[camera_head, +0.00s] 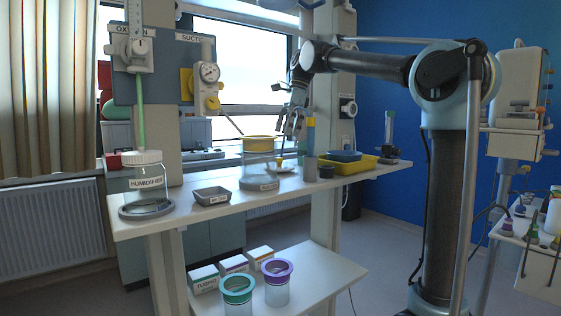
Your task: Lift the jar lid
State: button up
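A clear jar (150,180) labelled HUMIDIFIER, with a white lid (141,157), stands in a round grey holder (147,208) at the shelf's left end. A second clear jar (259,165) with a yellow lid (261,139) stands on a grey base near the middle of the shelf. Which lid is meant is not clear from the view. My gripper (293,126) points down, just right of and behind the yellow lid, apart from it as far as I can see. Its fingers look spread, with nothing seen between them.
On the white shelf (225,207) are a grey tray (211,196), a grey cylinder (310,170) and a yellow tray (362,163) with a blue one inside. Teal-rimmed (237,290) and purple-rimmed (277,273) canisters and several boxes stand below. A gauge panel (160,70) rises behind.

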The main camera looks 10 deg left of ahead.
aim_at(279, 158)
jog(key=x, duration=1)
jog(key=shift+s, duration=0.15)
jog(key=c, duration=1.6)
jog(key=shift+c, duration=0.2)
jog(key=shift+r, duration=0.3)
grip_shut()
jog(key=shift+r, duration=1.7)
